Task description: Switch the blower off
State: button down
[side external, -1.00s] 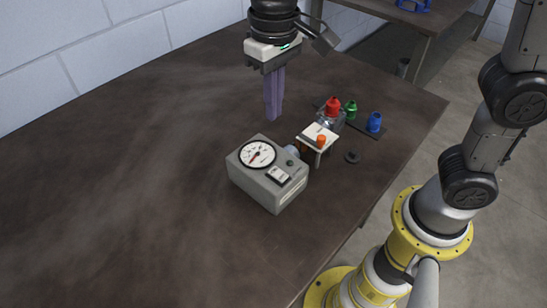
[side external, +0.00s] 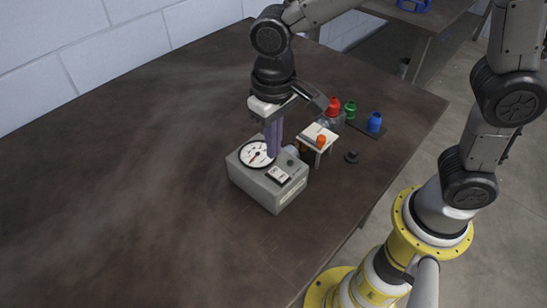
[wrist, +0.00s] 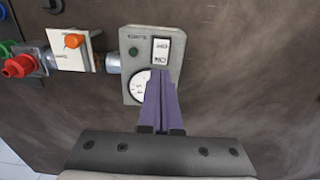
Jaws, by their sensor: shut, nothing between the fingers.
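The blower is a grey box (side external: 262,190) on the dark table, with a round white dial (side external: 256,154) and a black-and-white rocker switch (side external: 279,174) on top. The switch also shows in the wrist view (wrist: 161,50), beside a dark green button or lamp (wrist: 133,51). My gripper (side external: 273,154) is shut and empty, with its purple fingers pointing down over the box top, close to the dial and the switch. In the wrist view the fingertips (wrist: 160,76) are just below the switch and cover part of the dial. I cannot tell whether they touch the box.
A small white stand with an orange knob (side external: 321,140) is right of the box, joined by a grey fitting. Behind it are a red-capped part (side external: 333,105), a green part (side external: 351,109) and a blue one (side external: 375,122). A black disc (side external: 351,157) lies nearby. The table's left is clear.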

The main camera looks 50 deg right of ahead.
aim_at(275, 171)
jog(key=shift+f, duration=2.3)
jog(key=shift+f, duration=0.15)
jog(key=shift+s, duration=0.1)
jog(key=shift+s+r, duration=0.25)
jog(key=shift+s, duration=0.35)
notch_tip(275, 171, up, 14)
jog(key=w, duration=0.2)
jog(key=shift+w, duration=0.2)
jog(key=shift+f, duration=0.1)
